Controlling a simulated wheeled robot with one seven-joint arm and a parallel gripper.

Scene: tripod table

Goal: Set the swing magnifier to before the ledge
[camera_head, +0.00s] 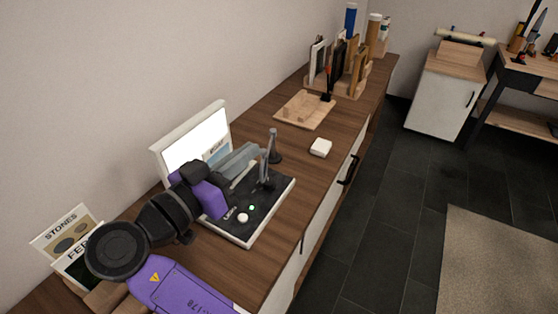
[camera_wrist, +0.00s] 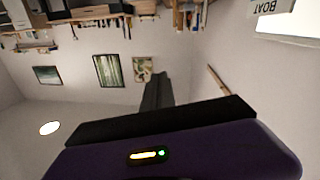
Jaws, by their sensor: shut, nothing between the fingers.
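A dark tray (camera_head: 250,226) with a pale rim stands on the wooden counter, with a lit white panel (camera_head: 196,141) at its back. A thin grey upright arm (camera_head: 264,172) stands on the tray's far right part; it may belong to the swing magnifier, but no lens can be made out. My gripper (camera_head: 243,158) is above the tray, in front of the panel, its grey fingers shut and empty. They point right, close to the upright arm; I cannot tell whether they touch it. In the wrist view the shut fingers (camera_wrist: 157,88) show against the room. I cannot pick out the ledge.
A dark post on a round base (camera_head: 275,153) stands just beyond the tray. A small white box (camera_head: 320,148), a wooden board (camera_head: 304,111) and a rack of upright items (camera_head: 341,68) are farther along the counter. Signs (camera_head: 66,234) stand at the near left.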

